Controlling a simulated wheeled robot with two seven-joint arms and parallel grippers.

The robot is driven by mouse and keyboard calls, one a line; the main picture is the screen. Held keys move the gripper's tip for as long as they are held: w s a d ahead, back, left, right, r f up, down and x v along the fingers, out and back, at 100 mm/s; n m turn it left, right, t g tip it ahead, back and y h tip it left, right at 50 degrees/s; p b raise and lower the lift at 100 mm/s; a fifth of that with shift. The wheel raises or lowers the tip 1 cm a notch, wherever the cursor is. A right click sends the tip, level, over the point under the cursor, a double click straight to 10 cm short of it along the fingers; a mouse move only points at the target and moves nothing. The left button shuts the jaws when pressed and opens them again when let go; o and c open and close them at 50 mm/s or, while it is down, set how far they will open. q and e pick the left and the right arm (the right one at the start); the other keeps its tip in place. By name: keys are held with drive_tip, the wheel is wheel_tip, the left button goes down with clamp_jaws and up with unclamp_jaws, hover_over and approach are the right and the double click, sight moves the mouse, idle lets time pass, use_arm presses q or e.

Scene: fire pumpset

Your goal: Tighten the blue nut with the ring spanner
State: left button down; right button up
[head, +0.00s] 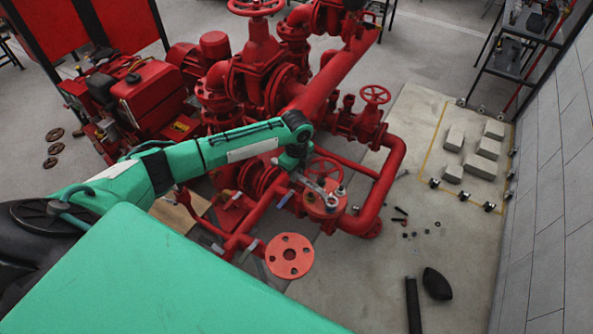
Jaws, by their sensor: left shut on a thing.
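My left gripper (293,165) is at the end of the green arm, just above the red pump's flanged fitting (325,206). It is shut on a pale grey ring spanner (317,187). The spanner slants down to the right across the top of the fitting, and its far end lies over or close to the fitting's bolts. The blue nut is too small or too hidden to make out, so I cannot tell whether the ring is around it. My right gripper is not in view.
Red pipes and a handwheel (326,168) crowd close around the left gripper. A round red flange (289,256) faces up in front. Pale blocks (481,166) and small dark parts lie on the floor at right. A black bar (413,305) and a dark oval object (436,284) lie nearer.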

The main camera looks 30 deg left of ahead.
use_arm(q)
drive_tip(key=shift+f, duration=0.3)
idle(0.5)
drive_tip(key=shift+f+b, duration=0.8)
drive_tip(key=shift+f, duration=0.3)
drive_tip(key=shift+w, duration=0.1)
drive_tip(key=w+d+m+b, duration=0.6)
drive_tip(key=w+m, duration=0.2)
drive_tip(key=m, duration=0.1)
drive_tip(key=shift+w+r, duration=0.15)
drive_tip(key=shift+w, duration=0.2)
idle(0.7)
drive_tip(key=shift+d, duration=0.1)
drive_tip(key=shift+s+a+p, duration=0.25)
drive_tip(key=shift+a+p, duration=0.1)
idle(0.4)
